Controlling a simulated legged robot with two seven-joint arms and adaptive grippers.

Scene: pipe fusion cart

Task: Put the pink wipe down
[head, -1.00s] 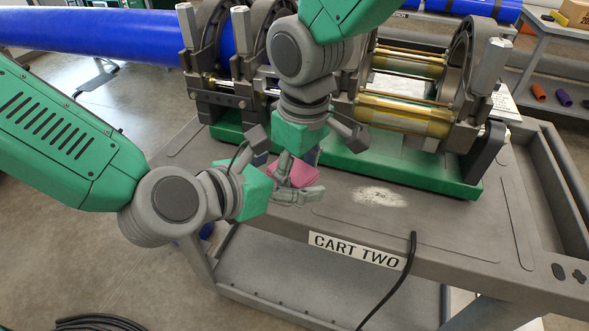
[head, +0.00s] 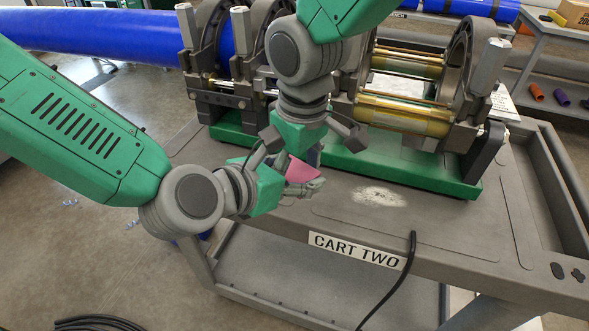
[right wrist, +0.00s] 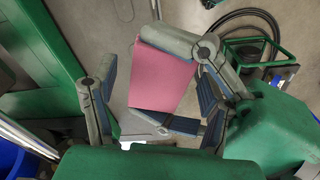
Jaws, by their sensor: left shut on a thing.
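The pink wipe (head: 302,171) is in my left gripper (head: 304,181), held above the front left part of the cart top, and only part of it shows in the head view. In the right wrist view the wipe (right wrist: 160,75) appears as a flat pink sheet with the left gripper's grey fingers (right wrist: 178,82) at its edges. My right gripper (head: 310,146) points down just above and behind the wipe, its fingers spread apart. In the right wrist view the wipe lies between the spread right fingers; I cannot tell whether they touch it.
The grey cart top (head: 330,215) has free room at the front, with a pale dusty patch (head: 379,196). Behind stands the pipe fusion machine (head: 400,160) on its green base, clamping a blue pipe (head: 90,33). A black cable (head: 392,288) hangs over the front edge.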

